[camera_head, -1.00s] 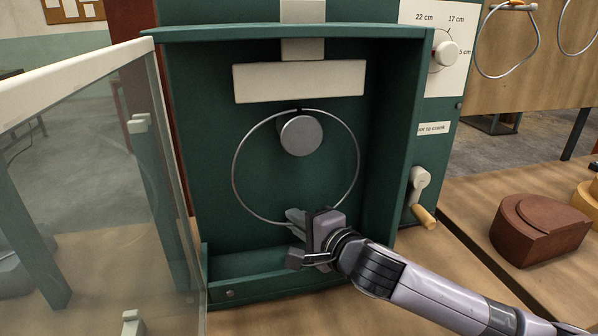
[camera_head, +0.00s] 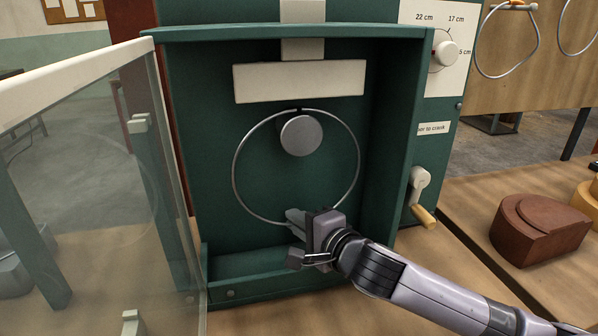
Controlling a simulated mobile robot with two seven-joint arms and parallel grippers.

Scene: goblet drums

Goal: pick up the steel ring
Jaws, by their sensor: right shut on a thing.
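The steel ring (camera_head: 234,172) is a thin, large grey hoop inside the green machine's open box. Its top passes around the grey round roller (camera_head: 301,135), with a small gap in the hoop above the roller. My right gripper (camera_head: 297,222) reaches in from the lower right and is shut on the bottom of the ring. The fingers hide a short part of the ring there. My left gripper is not in view.
A clear door (camera_head: 95,190) with a white top edge stands open on the left. The green box's right wall (camera_head: 392,130) is close to my right arm. A crank (camera_head: 420,195) sticks out on the right side. A brown block (camera_head: 540,228) lies on the wooden table at right.

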